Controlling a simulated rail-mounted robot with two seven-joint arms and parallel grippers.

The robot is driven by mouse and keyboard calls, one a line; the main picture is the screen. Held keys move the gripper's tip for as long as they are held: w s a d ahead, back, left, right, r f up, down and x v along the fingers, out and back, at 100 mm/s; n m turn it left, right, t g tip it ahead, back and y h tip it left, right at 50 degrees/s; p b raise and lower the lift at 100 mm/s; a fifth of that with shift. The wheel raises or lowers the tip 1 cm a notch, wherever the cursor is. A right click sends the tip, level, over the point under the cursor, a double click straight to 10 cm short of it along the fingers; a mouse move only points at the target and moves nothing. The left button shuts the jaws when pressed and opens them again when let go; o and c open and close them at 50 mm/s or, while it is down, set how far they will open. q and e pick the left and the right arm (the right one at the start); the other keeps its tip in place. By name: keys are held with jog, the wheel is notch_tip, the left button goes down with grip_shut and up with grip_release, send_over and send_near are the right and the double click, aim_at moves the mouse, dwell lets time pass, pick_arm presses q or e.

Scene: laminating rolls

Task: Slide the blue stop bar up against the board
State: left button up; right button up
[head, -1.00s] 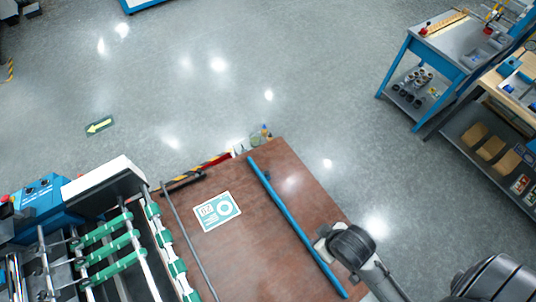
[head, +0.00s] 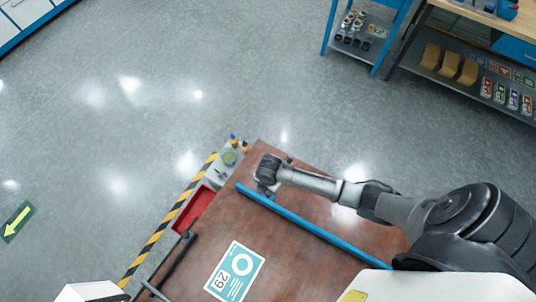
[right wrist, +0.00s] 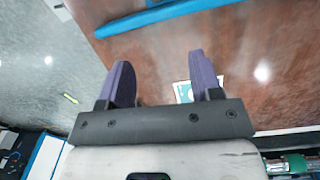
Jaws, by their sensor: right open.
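The blue stop bar (head: 305,227) lies slanted across the brown table. The board (head: 235,271), a flat white and teal printed piece marked 29, lies on the near-left side of the bar, with bare table between them. My right gripper (head: 266,188) is by the bar's far-left end; its fingertips are hard to make out in the head view. In the right wrist view the right gripper (right wrist: 160,62) is open with nothing between its purple fingers. The bar (right wrist: 170,16) crosses ahead of the fingertips, and the board (right wrist: 184,92) is partly hidden by one finger. My left gripper is out of view.
The brown table (head: 200,240) has a dark rail (head: 172,262) along its left side. A red tray (head: 195,208) and small bottles (head: 238,146) stand beyond its edge, by black-and-yellow floor tape (head: 165,225). A shelf bench (head: 470,60) stands far off at upper right.

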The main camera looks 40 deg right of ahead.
aim_at(269, 193)
pick_arm(q)
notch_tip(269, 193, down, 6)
jog(key=b, duration=0.5)
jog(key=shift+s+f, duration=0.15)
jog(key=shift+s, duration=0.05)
pick_arm(e)
jog(key=shift+n, duration=0.6)
jog(key=f, duration=0.5)
jog(key=d+f, duration=0.1)
jog(key=f, duration=0.5)
jog(key=w+f, duration=0.1)
jog(key=f, duration=0.4)
jog(key=shift+d+f, duration=0.2)
jog(key=shift+d, duration=0.1)
grip_shut()
